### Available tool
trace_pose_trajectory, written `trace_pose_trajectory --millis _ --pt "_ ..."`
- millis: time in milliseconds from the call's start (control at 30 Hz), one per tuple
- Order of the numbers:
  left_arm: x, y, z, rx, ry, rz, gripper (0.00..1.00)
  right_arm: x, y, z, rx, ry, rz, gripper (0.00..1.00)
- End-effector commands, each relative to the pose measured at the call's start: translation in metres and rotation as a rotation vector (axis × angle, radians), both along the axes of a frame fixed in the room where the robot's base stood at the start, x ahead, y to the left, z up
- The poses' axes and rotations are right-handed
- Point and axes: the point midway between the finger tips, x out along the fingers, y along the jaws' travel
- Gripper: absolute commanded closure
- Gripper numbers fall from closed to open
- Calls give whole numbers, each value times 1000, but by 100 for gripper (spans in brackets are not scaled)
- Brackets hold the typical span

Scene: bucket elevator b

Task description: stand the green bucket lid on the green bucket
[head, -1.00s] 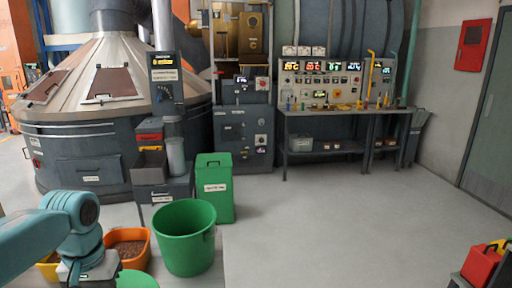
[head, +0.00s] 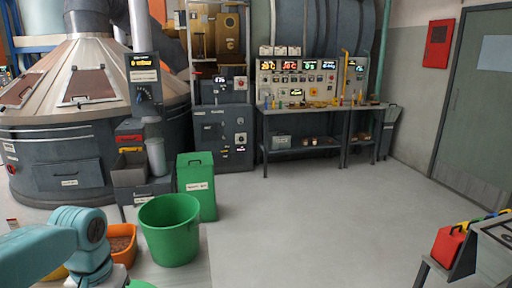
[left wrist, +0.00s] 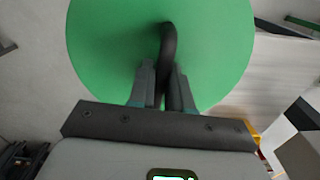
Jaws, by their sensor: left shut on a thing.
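The green bucket (head: 170,232) stands upright and open on a pale platform at the lower left of the head view. The green bucket lid (left wrist: 110,45) fills the upper middle of the left wrist view, a round disc with a dark curved handle (left wrist: 168,45). My left gripper (left wrist: 163,82) is shut on that handle. In the head view only a sliver of the lid (head: 143,284) shows at the bottom edge, in front of the bucket and apart from it. The left gripper's fingers are out of the head view. My right gripper is in no view.
An orange bucket with brown contents (head: 122,238) stands left of the green bucket. A tall green bin (head: 197,183) is behind it. A stand with a red container (head: 447,246) is at the lower right. The middle floor is clear.

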Motion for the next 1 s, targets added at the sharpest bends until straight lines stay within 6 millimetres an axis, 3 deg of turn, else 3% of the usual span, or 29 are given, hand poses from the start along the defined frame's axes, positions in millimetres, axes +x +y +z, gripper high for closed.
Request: trace_pose_trajectory --millis 400,500,667,1000 --pt "15 -102 -108 -1 8 -231 100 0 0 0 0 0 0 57" --pt "18 -116 -130 0 4 -232 100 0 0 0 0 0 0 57" --pt "31 -120 -133 0 -3 -192 100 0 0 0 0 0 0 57" --pt "29 -120 -132 0 -1 -184 100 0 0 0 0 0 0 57"
